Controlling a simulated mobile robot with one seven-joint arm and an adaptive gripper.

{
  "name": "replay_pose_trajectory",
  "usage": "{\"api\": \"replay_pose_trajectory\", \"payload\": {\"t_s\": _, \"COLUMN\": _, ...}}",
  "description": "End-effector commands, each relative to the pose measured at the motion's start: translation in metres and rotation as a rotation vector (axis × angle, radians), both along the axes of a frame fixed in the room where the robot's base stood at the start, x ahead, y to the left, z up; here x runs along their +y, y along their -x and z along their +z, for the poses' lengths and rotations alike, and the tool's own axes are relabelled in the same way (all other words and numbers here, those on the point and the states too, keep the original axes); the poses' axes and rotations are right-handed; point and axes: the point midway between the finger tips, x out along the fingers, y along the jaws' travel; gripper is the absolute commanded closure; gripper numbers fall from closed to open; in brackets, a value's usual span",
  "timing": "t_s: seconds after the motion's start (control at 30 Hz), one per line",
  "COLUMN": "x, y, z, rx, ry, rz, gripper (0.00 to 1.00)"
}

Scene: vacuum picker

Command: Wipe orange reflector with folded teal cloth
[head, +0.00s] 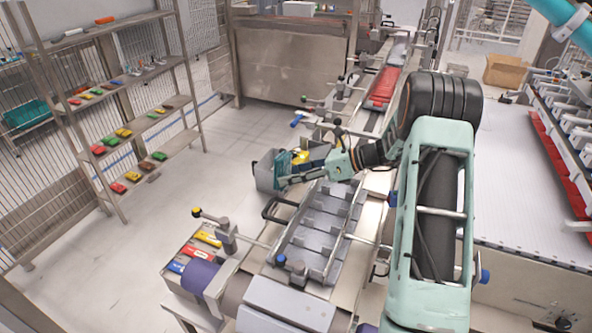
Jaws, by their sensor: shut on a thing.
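My gripper (286,178) is at the middle of the head view, reaching left over a grey bin beside the machine. It is shut on a small dark-teal piece, which looks like the folded teal cloth (283,161). The fingers partly hide the cloth, and its folds are too small to make out. I cannot make out the orange reflector for certain in this view; my gripper and arm cover part of the bin and the machine.
The grey bin (264,172) has something yellow (302,156) by its far side. A segmented metal tray (318,226) lies in front. A shelf rack (150,73) with colored packs stands left. A box of colored packs (172,276) is lower left. Open floor lies between.

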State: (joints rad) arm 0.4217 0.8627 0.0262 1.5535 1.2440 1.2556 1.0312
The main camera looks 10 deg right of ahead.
Motion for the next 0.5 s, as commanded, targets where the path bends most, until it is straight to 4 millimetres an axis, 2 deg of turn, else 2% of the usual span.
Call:
{"api": "replay_pose_trajectory", "payload": {"t_s": 0.2, "x": 0.0073, "y": 0.0061, "z": 0.0005, "rx": -0.001, "ry": -0.003, "rz": 0.006, "gripper": 0.90}}
{"api": "replay_pose_trajectory", "payload": {"t_s": 0.5, "x": 0.0036, "y": 0.0083, "z": 0.0007, "rx": 0.000, "ry": -0.004, "rz": 0.005, "gripper": 0.90}}
